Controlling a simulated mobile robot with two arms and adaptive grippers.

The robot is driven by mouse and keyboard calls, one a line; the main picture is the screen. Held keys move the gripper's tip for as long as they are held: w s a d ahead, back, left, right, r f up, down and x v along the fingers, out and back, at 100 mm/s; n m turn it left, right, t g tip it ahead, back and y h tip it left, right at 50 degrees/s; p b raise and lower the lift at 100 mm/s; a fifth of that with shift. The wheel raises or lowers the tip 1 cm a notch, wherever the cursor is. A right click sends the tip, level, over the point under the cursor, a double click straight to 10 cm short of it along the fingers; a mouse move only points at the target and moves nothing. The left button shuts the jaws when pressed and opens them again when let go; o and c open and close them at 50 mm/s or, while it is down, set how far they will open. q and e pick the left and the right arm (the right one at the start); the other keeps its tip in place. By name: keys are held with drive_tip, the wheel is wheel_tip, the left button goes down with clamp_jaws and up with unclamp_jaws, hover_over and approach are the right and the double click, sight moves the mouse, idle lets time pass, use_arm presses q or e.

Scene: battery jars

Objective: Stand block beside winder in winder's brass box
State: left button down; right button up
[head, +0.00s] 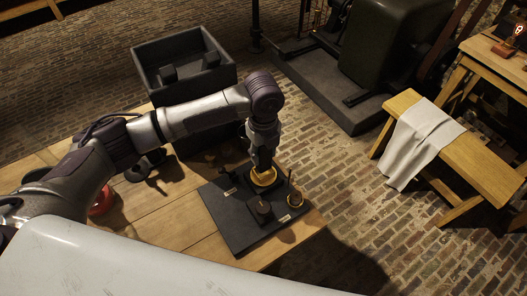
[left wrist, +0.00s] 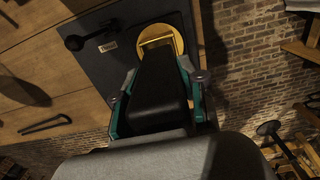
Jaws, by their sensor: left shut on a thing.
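My left gripper (head: 262,163) points down over the dark board (head: 232,234). In the left wrist view the left gripper (left wrist: 157,74) is shut on a long black block (left wrist: 158,88). A round brass piece (head: 264,179) lies just below the gripper. In the left wrist view this brass piece (left wrist: 181,28) has a raised rectangular rim, partly hidden by the block's far end. I cannot tell whether the block is inside it or above it. A dark crank-like piece (left wrist: 92,37), perhaps the winder, lies beside a small label. My right gripper is not in view.
A dark squat block (head: 262,210) and a small brass piece with an upright rod (head: 295,197) stand close by on the board. A dark open crate (head: 150,78) is behind the arm. A red object (head: 101,202) sits left. The front wooden tabletop (head: 165,228) is clear.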

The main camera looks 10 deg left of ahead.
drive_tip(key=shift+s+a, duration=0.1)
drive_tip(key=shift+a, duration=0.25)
use_arm(q)
drive_tip(key=shift+f+p, duration=0.25)
drive_tip(key=shift+p, duration=0.05)
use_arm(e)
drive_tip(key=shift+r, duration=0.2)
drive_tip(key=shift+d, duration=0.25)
use_arm(q)
drive_tip(key=shift+p, duration=0.4)
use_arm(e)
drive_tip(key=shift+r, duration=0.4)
use_arm(q)
drive_tip(key=shift+f, duration=0.9)
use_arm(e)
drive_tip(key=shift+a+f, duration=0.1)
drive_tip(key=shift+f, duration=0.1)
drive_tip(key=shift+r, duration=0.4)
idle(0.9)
use_arm(q)
drive_tip(key=shift+f, duration=0.75)
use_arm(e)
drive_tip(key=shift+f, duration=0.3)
use_arm(q)
drive_tip(key=c, duration=0.6)
unclamp_jaws()
